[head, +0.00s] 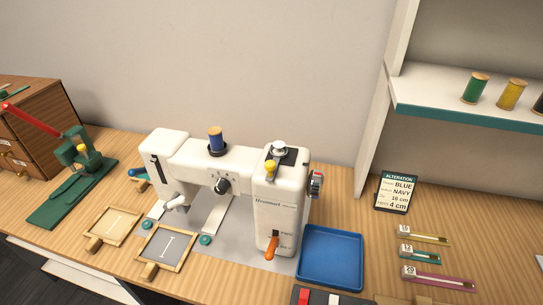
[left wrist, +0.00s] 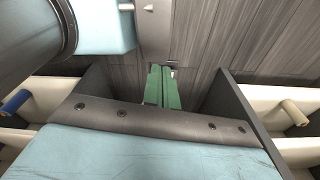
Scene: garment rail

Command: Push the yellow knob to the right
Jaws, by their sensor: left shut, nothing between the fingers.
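A cream sewing machine (head: 240,165) stands on the wooden bench in the middle of the head view. A small yellow knob (head: 270,168) stands upright on top of its right end, in front of a dark plate with a white dial (head: 279,147). Another yellow knob-like part (head: 82,149) is on the green press at the left. My left gripper (left wrist: 161,88) shows in the left wrist view as two green fingers, shut and empty. It is away from the machine and points at a grey floor. The yellow knob is hidden from that view. My right gripper shows in neither view.
An orange lever (head: 271,246) is on the machine's front. A blue thread spool (head: 215,139) stands on its top. A blue tray (head: 331,258) lies right of it, and two framed boards (head: 166,247) lie at its left front. A shelf (head: 470,114) is at upper right.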

